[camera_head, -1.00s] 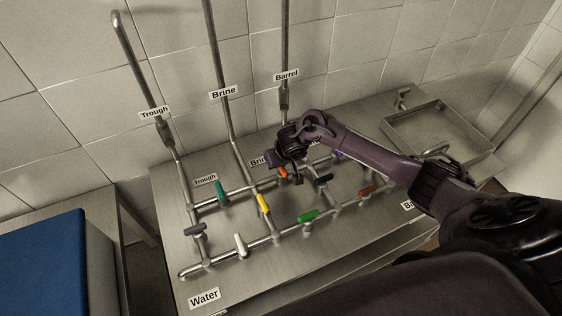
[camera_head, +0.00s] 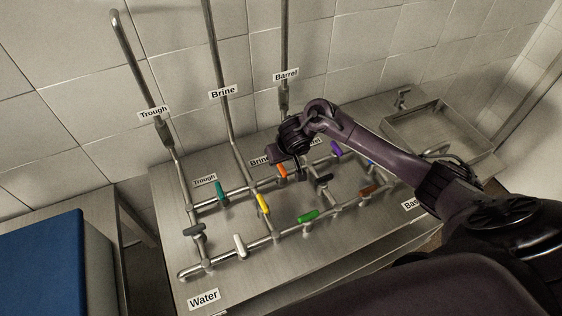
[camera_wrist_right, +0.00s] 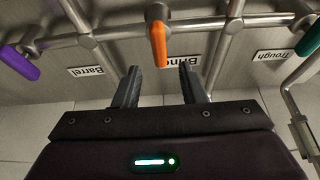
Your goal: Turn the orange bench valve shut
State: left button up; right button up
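The orange valve handle (camera_head: 282,171) sits on the back pipe of the bench manifold, right of the yellow handle. In the right wrist view the orange handle (camera_wrist_right: 158,42) points toward my gripper, crosswise to the horizontal pipe (camera_wrist_right: 110,32). My right gripper (camera_wrist_right: 158,72) is open and empty, its two fingers apart. The handle's near end lies close to the gap between the fingertips, and no finger visibly touches it. In the head view my right gripper (camera_head: 284,163) is just behind the handle, its fingers partly hidden. My left gripper is not in view.
Nearby handles are yellow (camera_head: 263,205), teal (camera_head: 221,191), purple (camera_head: 337,148), black (camera_head: 323,179), green (camera_head: 308,216), brown (camera_head: 368,191), white (camera_head: 240,246) and grey (camera_head: 194,230). Upright pipes stand by the tiled wall. A sink (camera_head: 470,165) is at the right.

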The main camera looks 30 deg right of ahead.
aim_at(285, 172)
jog(key=v, duration=0.4)
jog(key=shift+r, duration=0.15)
dwell(0.4)
